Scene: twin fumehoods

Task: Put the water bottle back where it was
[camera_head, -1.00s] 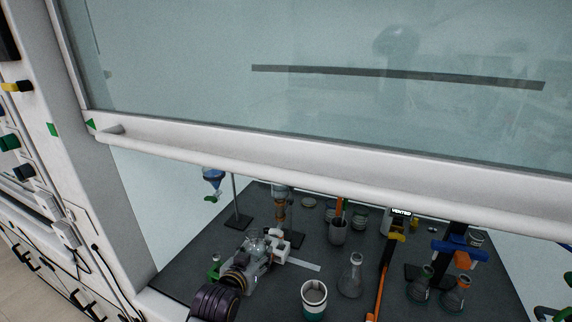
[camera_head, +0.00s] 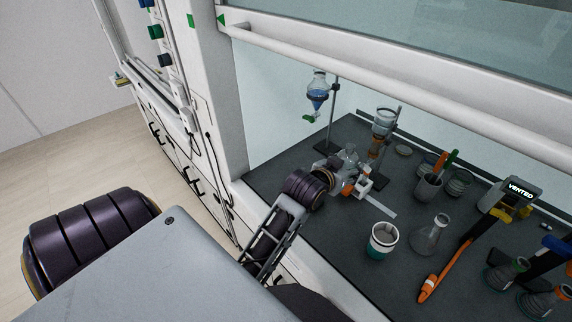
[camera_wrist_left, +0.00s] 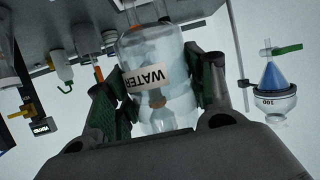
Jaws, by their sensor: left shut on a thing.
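The clear water bottle with a "WATER" label (camera_wrist_left: 148,77) is between the green-padded fingers of my left gripper (camera_wrist_left: 158,88) in the left wrist view. The gripper is shut on it. In the head view my left gripper (camera_head: 352,181) is over the left part of the dark fumehood bench (camera_head: 335,228), in front of a stand with a funnel. The bottle (camera_head: 349,157) shows there as a small clear shape, partly hidden by the gripper. I cannot tell whether its base touches the bench. My right gripper is not in view.
A blue-filled separating funnel (camera_head: 317,92) hangs at the back left. A white-and-green cup (camera_head: 381,241), a conical flask (camera_head: 429,236), a grey tool holder (camera_head: 428,187) and an orange-handled tool (camera_head: 440,275) are to the right. The raised sash (camera_head: 400,85) crosses above.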

